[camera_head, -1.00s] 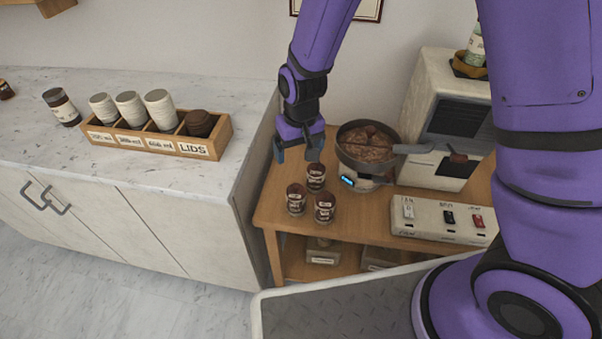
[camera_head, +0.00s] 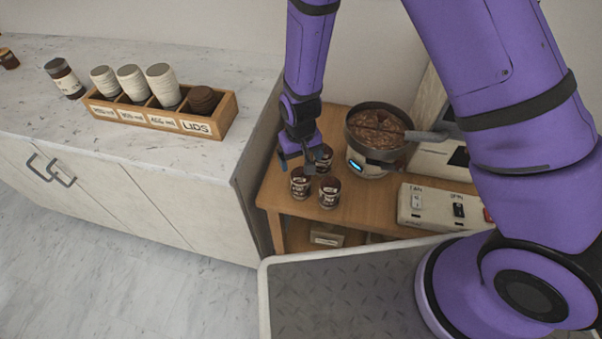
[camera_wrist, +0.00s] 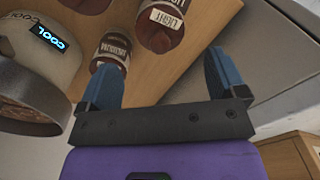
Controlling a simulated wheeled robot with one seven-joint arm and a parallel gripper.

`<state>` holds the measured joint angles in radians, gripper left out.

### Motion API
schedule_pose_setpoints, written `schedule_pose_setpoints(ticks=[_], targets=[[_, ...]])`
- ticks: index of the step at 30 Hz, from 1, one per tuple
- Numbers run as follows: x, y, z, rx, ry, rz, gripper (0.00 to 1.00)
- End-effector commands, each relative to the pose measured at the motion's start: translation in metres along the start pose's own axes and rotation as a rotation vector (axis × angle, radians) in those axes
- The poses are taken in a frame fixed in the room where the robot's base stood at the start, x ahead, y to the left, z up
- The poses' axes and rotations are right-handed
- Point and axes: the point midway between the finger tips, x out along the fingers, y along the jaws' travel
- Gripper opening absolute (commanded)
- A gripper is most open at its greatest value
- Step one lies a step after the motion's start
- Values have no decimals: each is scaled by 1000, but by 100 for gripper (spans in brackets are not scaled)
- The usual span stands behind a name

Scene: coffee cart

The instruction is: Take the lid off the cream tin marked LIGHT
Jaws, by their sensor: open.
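Three small dark-brown tins with pale labels stand on the wooden cart top. The tin marked LIGHT (camera_wrist: 164,27) is at the top middle of the wrist view and appears to be the left front tin (camera_head: 300,186) in the head view. A second tin (camera_wrist: 112,48), with a label too blurred to read surely, stands beside it and seems to be the back one (camera_head: 325,158). The third is the right front tin (camera_head: 329,193). My gripper (camera_head: 296,166) is open and empty, close above and behind the tins. Its fingers (camera_wrist: 162,75) point toward the LIGHT tin without touching it.
A pan of brown contents (camera_head: 380,130) sits on a heater reading COOL (camera_wrist: 50,38), right of the tins. A switch box (camera_head: 440,205) is further right. The marble counter (camera_head: 150,155) with its cup and lid rack (camera_head: 205,132) borders the cart at left.

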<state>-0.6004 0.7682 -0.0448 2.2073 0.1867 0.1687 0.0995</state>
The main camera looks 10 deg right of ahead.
Motion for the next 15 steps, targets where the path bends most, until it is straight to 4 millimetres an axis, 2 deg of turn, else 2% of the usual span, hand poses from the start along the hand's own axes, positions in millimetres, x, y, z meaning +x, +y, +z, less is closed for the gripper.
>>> schedule_pose_setpoints(ticks=[9, 15], targets=[[40, -1, 3, 1, -4, 1, 90], [48, -1, 2, 0, -1, 0, 90]])
